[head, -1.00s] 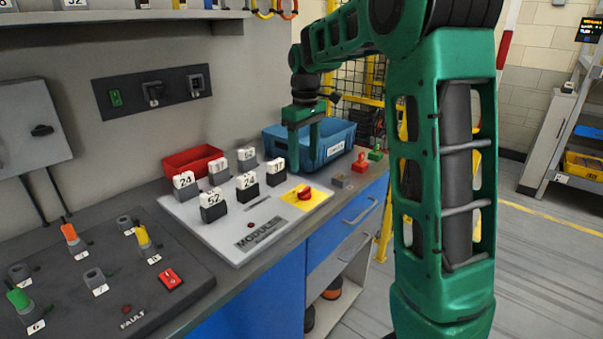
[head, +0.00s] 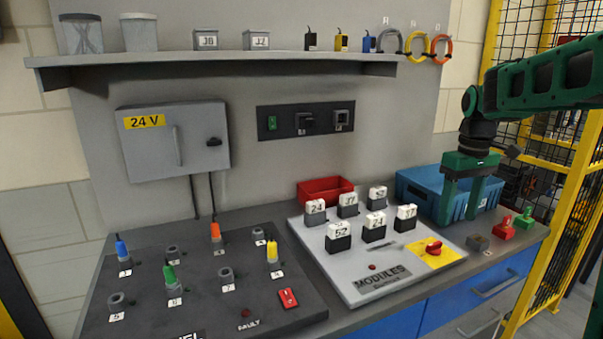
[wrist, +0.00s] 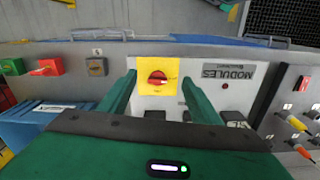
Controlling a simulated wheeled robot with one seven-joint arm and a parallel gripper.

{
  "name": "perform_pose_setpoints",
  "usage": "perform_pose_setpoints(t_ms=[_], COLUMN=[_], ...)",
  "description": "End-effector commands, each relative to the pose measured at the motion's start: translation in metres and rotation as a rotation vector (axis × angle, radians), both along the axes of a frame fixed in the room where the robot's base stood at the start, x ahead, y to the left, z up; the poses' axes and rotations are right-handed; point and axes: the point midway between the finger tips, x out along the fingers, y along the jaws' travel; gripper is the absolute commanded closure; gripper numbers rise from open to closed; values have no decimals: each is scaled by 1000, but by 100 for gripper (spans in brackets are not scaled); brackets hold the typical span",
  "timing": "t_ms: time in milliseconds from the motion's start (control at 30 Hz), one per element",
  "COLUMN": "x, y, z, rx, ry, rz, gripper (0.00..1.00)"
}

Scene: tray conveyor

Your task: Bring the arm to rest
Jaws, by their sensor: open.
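My green arm reaches in from the right in the head view. My gripper (head: 463,206) points down with its two fingers apart and nothing between them. It hangs at the right end of the modules board (head: 381,293), in front of the blue bin (head: 419,196). In the wrist view my gripper (wrist: 158,88) shows open, with the red rotary knob (wrist: 157,78) on its yellow plate seen between the fingers. I cannot tell the exact height of the fingertips above the bench.
Several numbered modules (head: 338,238) stand on the board. A red bin (head: 325,189) sits behind them. Red (head: 502,228) and green (head: 524,218) blocks lie at the bench's right end. The dark fault panel (head: 205,312) carries coloured plugs. A yellow-framed fence (head: 560,190) stands at right.

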Motion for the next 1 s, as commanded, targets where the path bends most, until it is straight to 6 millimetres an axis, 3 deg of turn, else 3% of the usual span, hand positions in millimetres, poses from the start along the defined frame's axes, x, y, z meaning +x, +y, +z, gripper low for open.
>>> perform_pose_setpoints(t_ms=[33,267,500,600,800,1000], x=[-23,-128,-236,-271,-310,-315], y=[-4,-17,-16,-12,-5,-5], z=[0,-19,-57,-74,-95,-98], rx=[3,9,10,9,5,5], ry=[-3,-1,5,8,12,14], rz=[-54,-330,-598,-686,-782,-797], gripper=[42,42,42,42,42,42])
